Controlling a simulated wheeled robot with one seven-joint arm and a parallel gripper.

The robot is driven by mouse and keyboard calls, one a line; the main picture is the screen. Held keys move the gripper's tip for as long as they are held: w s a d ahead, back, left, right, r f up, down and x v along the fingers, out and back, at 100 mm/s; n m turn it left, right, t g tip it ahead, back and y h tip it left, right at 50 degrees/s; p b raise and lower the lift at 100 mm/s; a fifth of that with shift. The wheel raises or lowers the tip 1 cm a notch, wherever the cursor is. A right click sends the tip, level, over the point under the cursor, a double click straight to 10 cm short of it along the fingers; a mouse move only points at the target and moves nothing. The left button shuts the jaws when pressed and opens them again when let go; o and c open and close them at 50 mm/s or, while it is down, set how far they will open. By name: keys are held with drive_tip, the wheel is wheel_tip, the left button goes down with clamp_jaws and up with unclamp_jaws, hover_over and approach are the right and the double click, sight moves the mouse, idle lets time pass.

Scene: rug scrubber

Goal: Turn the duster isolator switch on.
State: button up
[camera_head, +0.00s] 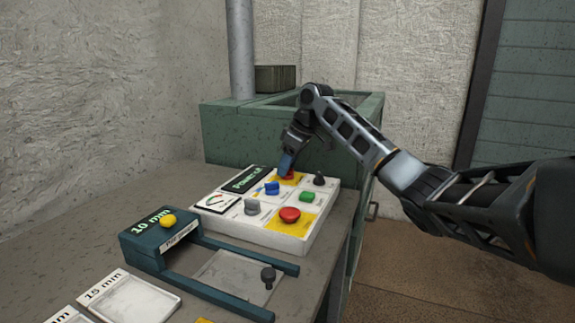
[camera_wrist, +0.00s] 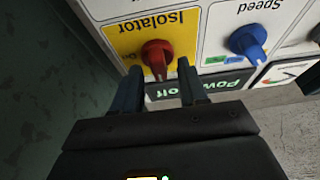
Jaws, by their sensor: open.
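The isolator switch is a red rotary knob (camera_wrist: 157,55) on a yellow square labelled "Isolator" in the wrist view. It also shows, partly hidden by my gripper, in the head view (camera_head: 288,177). My gripper (camera_wrist: 157,80) is open, with one blue-grey finger on either side of the knob's lower end. I cannot tell whether the fingers touch it. The knob's narrow pointer end faces down in the wrist view, towards my gripper. The white control panel (camera_head: 328,205) carries the switch. Its dark display reads "Power off" (camera_wrist: 222,84) in the wrist view.
A blue "Speed" knob (camera_wrist: 248,40) sits beside the isolator. A red button (camera_head: 290,215), a green button (camera_head: 307,197), a black knob (camera_head: 319,180) and a grey knob (camera_head: 252,207) share the panel. A green bin (camera_head: 240,137) stands behind. A dark-green "10 mm" fixture (camera_head: 150,238) lies in front.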

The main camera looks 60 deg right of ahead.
drive_tip(key=shift+c, duration=0.2)
drive_tip(key=c, duration=0.6)
drive_tip(key=shift+c, duration=0.2)
drive_tip(key=shift+r+m+p, duration=0.1)
drive_tip(key=shift+m+p, duration=0.2)
drive_tip(key=shift+p, duration=0.15)
drive_tip(key=m+h+p, duration=0.1)
drive_tip(key=m+p, duration=0.1)
drive_tip(key=p, duration=0.1)
drive_tip(key=shift+a+r+p, duration=0.15)
drive_tip(key=shift+p, duration=0.25)
drive_tip(key=m+h+p, duration=0.1)
drive_tip(key=m+p, duration=0.1)
drive_tip(key=p, duration=0.1)
drive_tip(key=m+g+p, duration=0.1)
drive_tip(key=m+p, duration=0.2)
drive_tip(key=shift+h, duration=0.4)
drive_tip(key=m+g+h+p, duration=0.1)
drive_tip(key=m+p, duration=0.4)
drive_tip(key=m, duration=0.1)
drive_tip(key=m+g+p, duration=0.1)
drive_tip(key=m, duration=0.1)
drive_tip(key=m+g+h, duration=0.1)
drive_tip(key=m, duration=0.1)
drive_tip(key=shift+f+p, duration=0.25)
drive_tip(key=shift+p, duration=0.05)
drive_tip(key=shift+d+m, duration=0.2)
drive_tip(key=shift+m, duration=0.2)
